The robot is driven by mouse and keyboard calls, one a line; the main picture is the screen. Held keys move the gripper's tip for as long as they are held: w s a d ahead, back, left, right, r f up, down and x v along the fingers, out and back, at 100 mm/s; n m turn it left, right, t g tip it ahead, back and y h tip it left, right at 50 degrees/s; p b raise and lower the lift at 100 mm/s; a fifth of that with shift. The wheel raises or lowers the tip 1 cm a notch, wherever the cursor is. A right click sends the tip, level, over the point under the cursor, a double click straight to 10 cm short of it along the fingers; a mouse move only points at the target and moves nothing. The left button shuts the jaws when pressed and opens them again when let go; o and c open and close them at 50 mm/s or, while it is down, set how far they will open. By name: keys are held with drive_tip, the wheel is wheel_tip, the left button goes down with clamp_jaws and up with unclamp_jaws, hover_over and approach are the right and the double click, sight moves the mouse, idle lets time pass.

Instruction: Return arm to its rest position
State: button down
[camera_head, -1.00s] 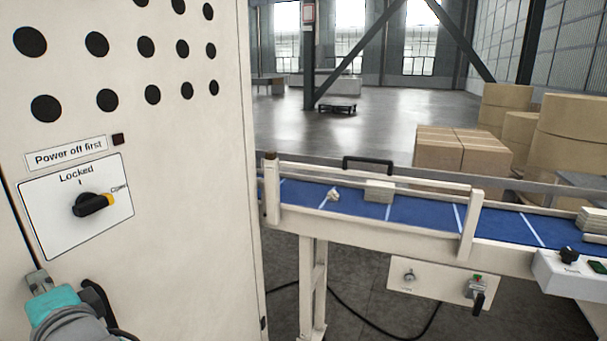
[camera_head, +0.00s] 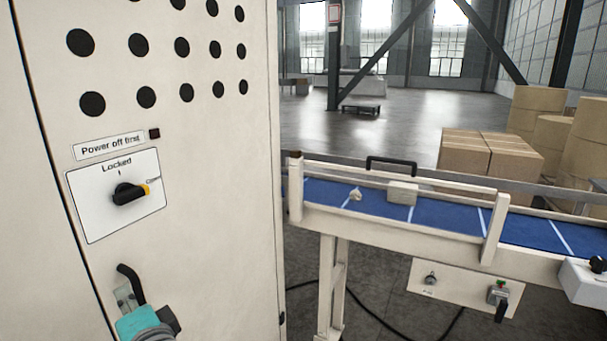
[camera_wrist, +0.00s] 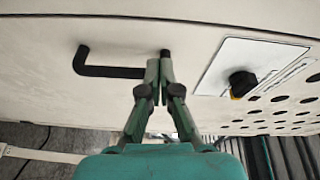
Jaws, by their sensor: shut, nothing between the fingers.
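My gripper (camera_wrist: 159,66) is shut and empty in the wrist view, its two green fingers together at the tips. The tips lie over one end of a black bent handle (camera_wrist: 108,71) on the cream cabinet (camera_wrist: 190,30); I cannot tell whether they touch it. In the head view my teal gripper body (camera_head: 138,323) is at the bottom left, just below the handle (camera_head: 128,272). A rotary switch (camera_head: 129,194) sits on a white plate marked "Locked", above the gripper. It also shows right of the fingers in the wrist view (camera_wrist: 241,84).
The cabinet front (camera_head: 220,190) is close to my arm. A blue-belted conveyor (camera_head: 437,215) with small pale items stands to the right, with a control plate (camera_head: 463,290) below. Brown boxes (camera_head: 490,155) stand behind it. Open floor (camera_head: 400,125) lies beyond.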

drive_tip(key=d+f+n+t+h, duration=0.1)
drive_tip(key=d+f+t+h, duration=0.15)
drive_tip(key=d+f, duration=1.45)
drive_tip(key=s+d+f+n+h, duration=0.1)
drive_tip(key=s+d+f+h, duration=0.15)
drive_tip(key=d+f, duration=0.35)
drive_tip(key=s+d+f+h, duration=0.1)
drive_tip(key=s+d+f, duration=0.2)
drive_tip(key=d, duration=0.5)
drive_tip(key=s+d+f+n+t+h, duration=0.1)
drive_tip(key=s+d+f+n+h, duration=0.15)
drive_tip(key=s+d, duration=0.7)
drive_tip(key=s+d+f+n+t+h, duration=0.1)
drive_tip(key=s+d+f+h, duration=0.15)
drive_tip(key=s+d, duration=0.7)
drive_tip(key=s+d+r+h, duration=0.1)
drive_tip(key=s+r, duration=0.1)
drive_tip(key=s, duration=0.3)
drive_tip(key=s+d+r+n+h, duration=0.1)
drive_tip(key=s+r, duration=0.1)
drive_tip(key=s, duration=0.4)
drive_tip(key=shift+s+r+g+h, duration=0.15)
drive_tip(key=shift+s+g+h, duration=0.15)
drive_tip(key=shift+g+h, duration=0.15)
drive_tip(key=c, duration=1.9)
unclamp_jaws()
